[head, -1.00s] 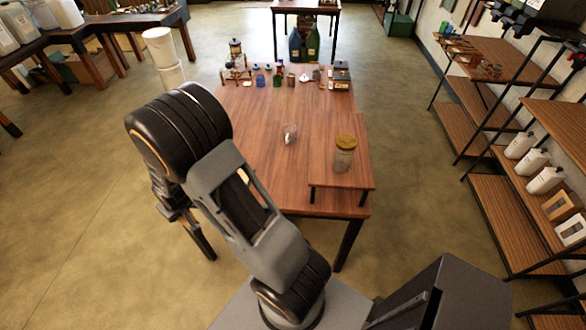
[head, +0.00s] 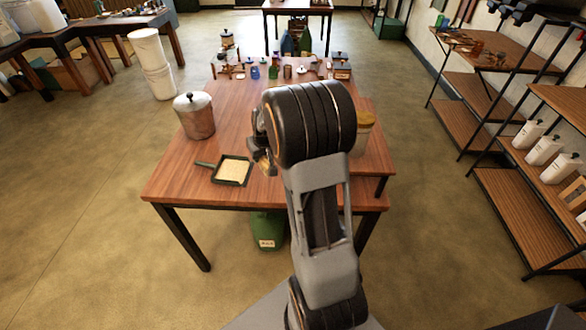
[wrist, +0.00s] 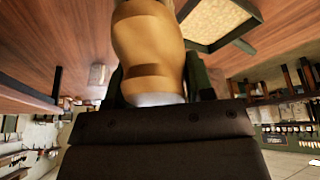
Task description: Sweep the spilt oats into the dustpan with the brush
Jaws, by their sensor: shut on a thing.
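The dustpan (head: 217,181) is dark and shallow, with its handle to the left, and lies near the table's front left. Pale oats (head: 234,169) cover its floor; the dustpan also shows at the top of the wrist view (wrist: 242,43). My gripper (wrist: 155,88) is shut on the brush (wrist: 148,40), of which a tan, rounded wooden part shows. In the head view the brush (head: 264,163) is just right of the dustpan, partly hidden by my arm. Its bristles are not clearly visible. I see no loose oats on the bare table; my arm hides part of it.
A lidded metal canister (head: 196,117) stands behind the dustpan on the wooden table (head: 180,178). A jar (head: 363,134) is partly hidden behind my arm on the right. Several small bottles line the back. The table's front left corner is clear.

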